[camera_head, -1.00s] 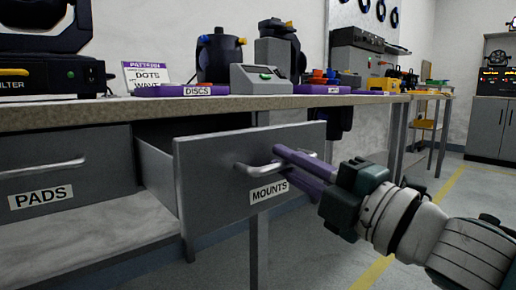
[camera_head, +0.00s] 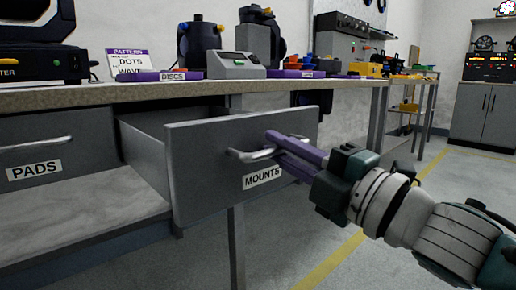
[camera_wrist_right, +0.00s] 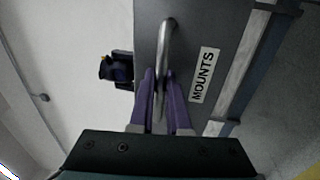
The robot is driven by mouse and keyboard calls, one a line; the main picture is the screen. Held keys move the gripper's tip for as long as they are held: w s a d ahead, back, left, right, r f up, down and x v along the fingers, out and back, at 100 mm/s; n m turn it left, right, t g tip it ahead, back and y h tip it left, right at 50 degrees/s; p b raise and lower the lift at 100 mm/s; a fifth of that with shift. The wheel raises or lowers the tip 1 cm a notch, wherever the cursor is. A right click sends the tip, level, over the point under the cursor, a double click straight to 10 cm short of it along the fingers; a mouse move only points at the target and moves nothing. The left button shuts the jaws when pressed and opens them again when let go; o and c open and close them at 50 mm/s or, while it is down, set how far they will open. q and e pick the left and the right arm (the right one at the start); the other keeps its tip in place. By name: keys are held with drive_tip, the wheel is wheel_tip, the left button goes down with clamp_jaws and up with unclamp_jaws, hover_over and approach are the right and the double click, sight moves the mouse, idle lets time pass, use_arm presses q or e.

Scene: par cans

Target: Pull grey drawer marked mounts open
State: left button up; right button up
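The grey drawer marked MOUNTS (camera_head: 210,185) is pulled well out from under the bench, with its left side wall showing. It also fills the upper middle of the right wrist view (camera_wrist_right: 190,30). Its curved metal handle (camera_head: 250,155) is on the front, above the white label. My right gripper (camera_head: 283,145) reaches in from the right with purple fingers at the handle. In the right wrist view its two fingers (camera_wrist_right: 163,95) lie on either side of the handle bar (camera_wrist_right: 166,50), closed around it. My left gripper is not in view.
A drawer marked PADS (camera_head: 50,160) is to the left, flush with the bench. The worktop (camera_head: 130,97) above carries dark lamps, a grey box and purple trays. Floor (camera_head: 290,225) is clear in front and to the right.

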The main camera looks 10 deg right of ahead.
drive_tip(key=shift+o, duration=0.8)
drive_tip(key=p+v, duration=0.3)
drive_tip(key=v, duration=0.6)
drive_tip(key=shift+s+d, duration=0.25)
drive_tip(key=shift+s, duration=0.05)
